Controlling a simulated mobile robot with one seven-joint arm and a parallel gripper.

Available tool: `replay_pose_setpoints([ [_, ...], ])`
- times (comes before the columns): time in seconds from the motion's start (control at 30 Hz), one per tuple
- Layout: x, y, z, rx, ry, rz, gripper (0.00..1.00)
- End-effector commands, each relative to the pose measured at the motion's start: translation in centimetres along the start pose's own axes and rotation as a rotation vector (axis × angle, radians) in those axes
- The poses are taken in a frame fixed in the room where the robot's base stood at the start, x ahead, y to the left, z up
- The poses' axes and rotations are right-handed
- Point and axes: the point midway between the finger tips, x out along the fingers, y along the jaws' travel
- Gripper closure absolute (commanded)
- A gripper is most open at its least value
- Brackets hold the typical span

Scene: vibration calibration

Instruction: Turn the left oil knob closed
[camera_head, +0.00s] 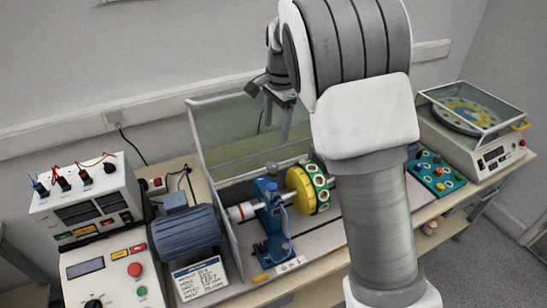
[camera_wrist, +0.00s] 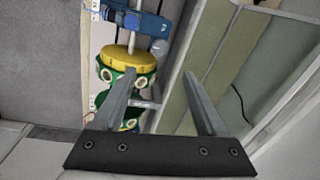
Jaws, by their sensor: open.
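A blue bearing stand (camera_head: 268,205) holds the shaft left of a yellow and green disc (camera_head: 303,188). My gripper (camera_head: 277,127) is open and empty, in the air above and behind the stand. In the wrist view its fingers (camera_wrist: 160,72) are spread apart. The knob's turn position is too small to read.
A clear guard panel (camera_head: 222,140) stands behind the shaft. A blue motor (camera_head: 187,232) is at the left, beside control boxes (camera_head: 90,205). A balance (camera_head: 475,130) and a teal tray (camera_head: 436,172) of parts are at the right. My arm hides the shaft's right part.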

Motion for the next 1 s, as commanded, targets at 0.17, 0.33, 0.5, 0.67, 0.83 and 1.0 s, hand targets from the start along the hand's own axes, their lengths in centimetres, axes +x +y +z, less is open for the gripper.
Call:
replay_pose_setpoints([
  [0.17,4.1,0.1,0.1,0.000,-0.002,0.005,0.26],
  [0.33,7.8,0.1,0.1,-0.001,-0.001,0.004,0.26],
  [0.5,10.8,0.1,0.0,-0.001,0.000,0.004,0.26],
  [0.67,12.5,0.1,0.0,-0.002,0.000,0.002,0.26],
  [0.83,13.2,0.0,0.0,-0.002,0.001,-0.001,0.26],
  [1.0,13.2,0.0,0.0,-0.002,0.001,-0.001,0.26],
])
